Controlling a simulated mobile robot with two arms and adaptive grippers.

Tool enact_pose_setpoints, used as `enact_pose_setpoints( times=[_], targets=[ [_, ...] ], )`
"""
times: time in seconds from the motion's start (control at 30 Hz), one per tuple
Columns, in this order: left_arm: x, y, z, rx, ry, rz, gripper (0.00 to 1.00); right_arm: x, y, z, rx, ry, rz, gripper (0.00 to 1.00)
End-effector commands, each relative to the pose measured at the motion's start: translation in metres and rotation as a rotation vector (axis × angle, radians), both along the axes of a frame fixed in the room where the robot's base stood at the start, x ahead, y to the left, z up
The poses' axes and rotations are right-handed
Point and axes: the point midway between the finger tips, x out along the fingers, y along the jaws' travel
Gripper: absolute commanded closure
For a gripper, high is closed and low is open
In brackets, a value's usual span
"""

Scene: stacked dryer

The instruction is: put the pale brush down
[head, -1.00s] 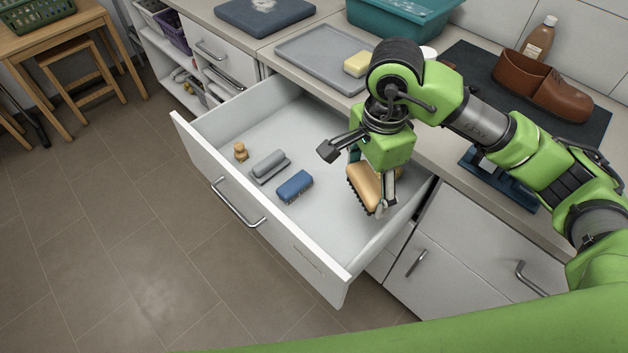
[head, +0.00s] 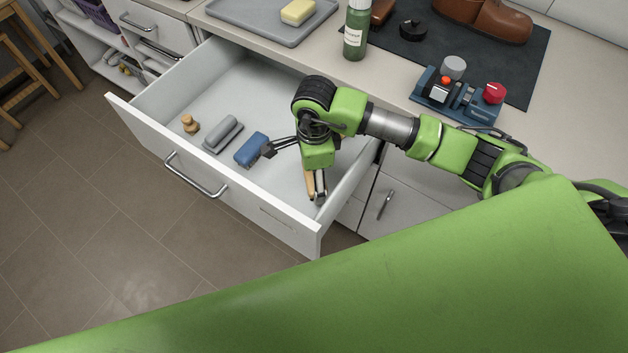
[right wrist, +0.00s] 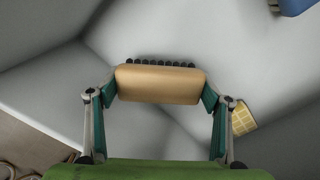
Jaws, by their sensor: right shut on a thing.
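The pale brush (head: 310,184) is in the right part of the open drawer (head: 246,78), mostly hidden by my right gripper (head: 296,172) in the head view. In the right wrist view the brush's tan back (right wrist: 158,84) and dark bristle tufts lie between the two fingers of my right gripper (right wrist: 160,92), which is shut on it. I cannot tell whether the bristles touch the drawer floor. My left gripper is not in view.
A blue brush (head: 251,149), a grey brush (head: 222,134) and a small wooden piece (head: 190,124) lie left in the drawer. A yellow patterned object (right wrist: 243,118) lies near the right finger. The counter holds a tray (head: 240,20), green bottle (head: 356,30) and blue device (head: 455,95).

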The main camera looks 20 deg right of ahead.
Motion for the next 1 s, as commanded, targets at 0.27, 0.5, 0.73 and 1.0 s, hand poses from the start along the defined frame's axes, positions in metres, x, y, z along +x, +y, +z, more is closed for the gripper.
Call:
enact_pose_setpoints(
  times=[0.27,0.5,0.73,1.0],
  targets=[
    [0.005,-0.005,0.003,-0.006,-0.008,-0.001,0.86,-0.001,0.0,-0.029,0.0,0.003,0.0,0.51],
    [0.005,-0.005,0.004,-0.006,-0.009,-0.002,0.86,0.0,0.0,-0.042,0.0,-0.001,0.001,0.51],
    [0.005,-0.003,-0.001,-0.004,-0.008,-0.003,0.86,0.0,0.0,-0.046,0.0,-0.002,0.001,0.51],
    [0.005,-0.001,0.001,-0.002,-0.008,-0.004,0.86,0.0,0.0,-0.044,0.0,-0.001,0.001,0.12]
  ],
)
